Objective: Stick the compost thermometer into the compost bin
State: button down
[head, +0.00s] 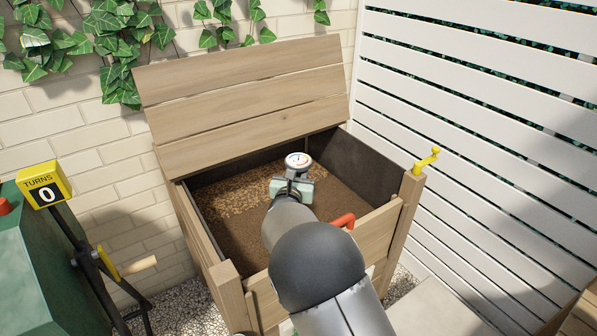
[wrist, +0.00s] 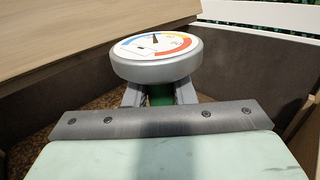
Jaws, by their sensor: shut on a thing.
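The compost thermometer shows its round white dial (head: 298,160) in the head view, over the open compost bin (head: 385,236). The dial also fills the upper middle of the wrist view (wrist: 157,50), with a coloured scale and a dark needle. My gripper (head: 293,180) is shut on the thermometer just below the dial. A bit of green shows between the fingers (wrist: 160,95) in the wrist view. The thermometer's stem is hidden behind my gripper and arm, so I cannot tell whether its tip touches the brown compost (head: 343,206).
The bin's wooden lid (head: 245,95) stands open at the back. A yellow hook (head: 427,160) is on the right corner post, and a red handle (head: 343,220) is at the front wall. A green tumbler (head: 35,270) with a yellow turns counter (head: 45,186) stands at left.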

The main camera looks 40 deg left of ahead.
jog(key=shift+f+b, duration=0.95)
jog(key=shift+f, duration=0.2)
jog(key=c, duration=0.7)
grip_release()
jog(key=shift+o, duration=0.2)
jog(key=shift+s, duration=0.1)
jog(key=v, duration=0.9)
jog(key=shift+s+d+b, duration=0.2)
jog(key=shift+s+b, duration=0.15)
jog(key=shift+b, duration=0.1)
jog(key=shift+r, duration=0.1)
